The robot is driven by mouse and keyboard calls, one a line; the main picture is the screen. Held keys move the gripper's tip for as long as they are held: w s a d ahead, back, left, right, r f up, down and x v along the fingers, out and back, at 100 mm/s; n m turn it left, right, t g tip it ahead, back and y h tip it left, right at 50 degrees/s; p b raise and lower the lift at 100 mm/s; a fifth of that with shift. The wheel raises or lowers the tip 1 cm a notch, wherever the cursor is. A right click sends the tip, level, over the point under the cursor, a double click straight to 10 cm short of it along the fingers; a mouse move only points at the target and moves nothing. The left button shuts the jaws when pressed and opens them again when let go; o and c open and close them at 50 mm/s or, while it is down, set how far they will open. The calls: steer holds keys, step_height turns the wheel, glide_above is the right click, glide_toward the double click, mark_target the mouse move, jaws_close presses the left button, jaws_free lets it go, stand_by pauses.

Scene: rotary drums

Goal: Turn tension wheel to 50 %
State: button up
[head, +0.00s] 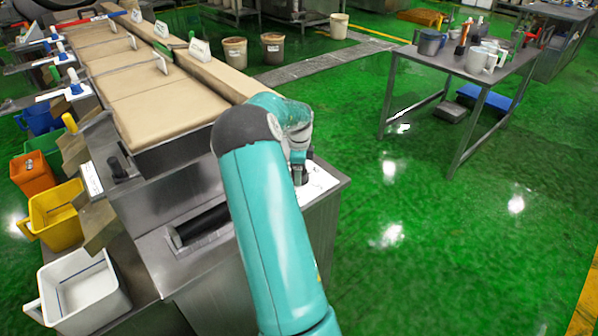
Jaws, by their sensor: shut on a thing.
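My teal arm reaches from the bottom centre to the near right corner of the steel machine in the head view. My gripper (300,172) points down over a white dial plate (322,182) on the machine's top. It is shut on the tension wheel, which is mostly hidden behind my gripper and arm. Small dark marks show on the plate's right part, too small to read. I cannot tell the wheel's setting.
Tan belts (165,108) run along the machine to the left. Below are a white bin (118,300), a yellow bin (55,235) and an orange bin (25,188). A steel table (455,62) with cups stands at right. Green floor between is open.

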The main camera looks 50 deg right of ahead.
steer(key=o, duration=1)
steer(key=shift+r, duration=0.1)
step_height(320, 180, up, 14)
steer(key=shift+f, duration=0.15)
